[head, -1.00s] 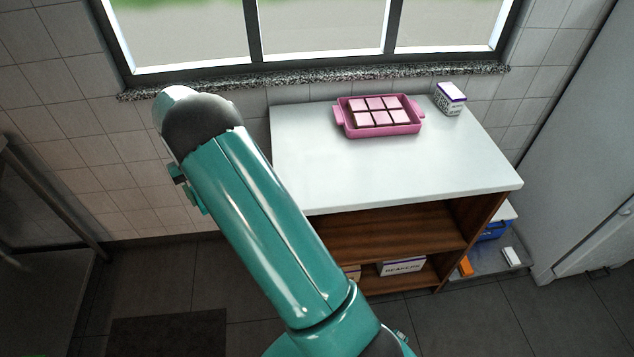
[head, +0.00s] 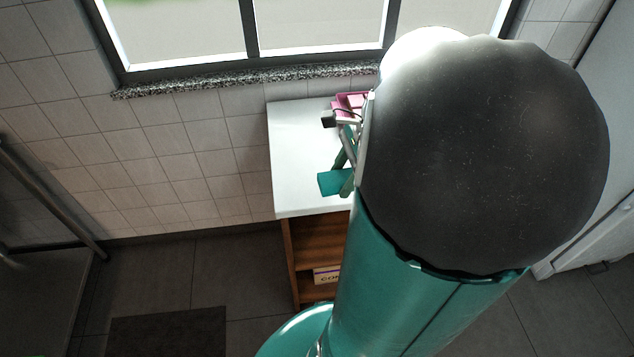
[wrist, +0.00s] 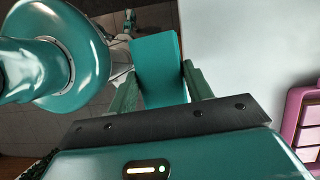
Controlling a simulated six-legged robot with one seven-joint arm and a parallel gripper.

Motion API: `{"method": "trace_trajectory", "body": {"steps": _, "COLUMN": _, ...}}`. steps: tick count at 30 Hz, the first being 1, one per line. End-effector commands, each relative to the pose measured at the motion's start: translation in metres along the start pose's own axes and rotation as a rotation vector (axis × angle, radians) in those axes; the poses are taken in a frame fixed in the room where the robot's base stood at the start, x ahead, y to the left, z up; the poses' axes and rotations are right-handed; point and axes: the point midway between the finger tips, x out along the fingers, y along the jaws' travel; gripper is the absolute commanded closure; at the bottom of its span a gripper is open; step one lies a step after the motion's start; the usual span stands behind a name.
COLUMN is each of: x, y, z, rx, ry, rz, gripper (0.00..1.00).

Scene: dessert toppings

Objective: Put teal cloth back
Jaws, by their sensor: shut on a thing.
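The teal cloth (wrist: 156,62) is a flat, block-like piece between the two green fingers of my gripper (wrist: 158,85) in the wrist view. The gripper is shut on it. In the head view the cloth (head: 331,183) shows at the fingertips of my gripper (head: 347,184), in front of the left part of the white counter top (head: 296,150). I cannot tell its exact height above the counter. In the wrist view the cloth lies beside the counter's edge, with dark floor behind it.
A pink tray (head: 350,101) stands at the back of the counter, mostly hidden by my arm; it also shows at the right of the wrist view (wrist: 291,108). Below is a wooden shelf (head: 312,240) with a box (head: 326,275). The counter's left part is clear.

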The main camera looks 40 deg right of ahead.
Motion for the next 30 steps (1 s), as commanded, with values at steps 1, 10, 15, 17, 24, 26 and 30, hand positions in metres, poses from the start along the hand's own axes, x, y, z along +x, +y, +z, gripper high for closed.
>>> {"method": "trace_trajectory", "body": {"steps": 1, "x": -0.002, "y": 0.006, "z": -0.002, "rx": 0.033, "ry": 0.0, "rz": -0.016, "gripper": 0.71}}
{"method": "trace_trajectory", "body": {"steps": 10, "x": 0.014, "y": -0.021, "z": -0.004, "rx": 0.074, "ry": 0.001, "rz": -0.025, "gripper": 0.71}}
{"method": "trace_trajectory", "body": {"steps": 15, "x": 0.031, "y": -0.057, "z": -0.004, "rx": 0.073, "ry": 0.001, "rz": -0.026, "gripper": 0.71}}
{"method": "trace_trajectory", "body": {"steps": 17, "x": 0.037, "y": -0.07, "z": -0.004, "rx": 0.072, "ry": 0.001, "rz": -0.026, "gripper": 0.71}}
{"method": "trace_trajectory", "body": {"steps": 24, "x": 0.076, "y": -0.107, "z": -0.012, "rx": 0.074, "ry": 0.0, "rz": -0.025, "gripper": 0.71}}
{"method": "trace_trajectory", "body": {"steps": 26, "x": 0.084, "y": -0.113, "z": -0.014, "rx": 0.073, "ry": 0.0, "rz": -0.026, "gripper": 0.71}}
{"method": "trace_trajectory", "body": {"steps": 30, "x": 0.093, "y": -0.122, "z": -0.017, "rx": 0.071, "ry": 0.001, "rz": -0.028, "gripper": 0.71}}
